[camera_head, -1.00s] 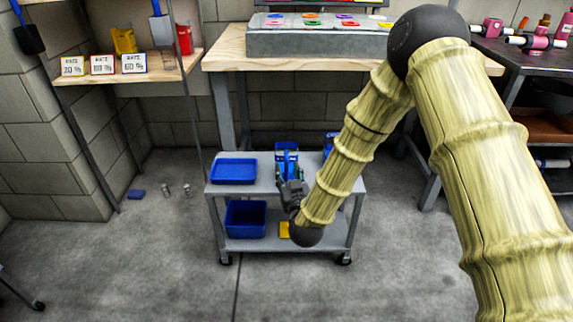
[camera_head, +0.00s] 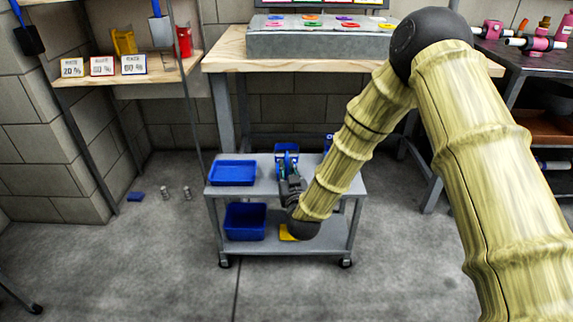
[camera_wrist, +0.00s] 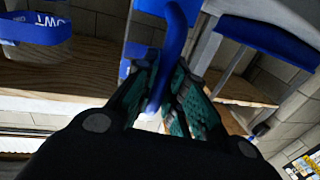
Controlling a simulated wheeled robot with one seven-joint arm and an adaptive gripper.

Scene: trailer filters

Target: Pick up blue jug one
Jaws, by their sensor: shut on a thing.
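A blue jug (camera_head: 286,151) stands at the back of the grey cart's top shelf in the head view, partly hidden by my gripper. My gripper (camera_head: 289,177) reaches it from the front. In the wrist view my gripper (camera_wrist: 163,95) has its green-padded fingers closed on the jug's blue handle (camera_wrist: 176,45). Whether the jug touches the shelf cannot be told.
A blue tray (camera_head: 233,173) lies on the grey cart (camera_head: 262,189), left of the jug. Another blue item (camera_head: 328,139) stands behind my arm. A blue bin (camera_head: 245,221) and a yellow item sit on the lower shelf. A wooden bench (camera_head: 225,62) stands behind.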

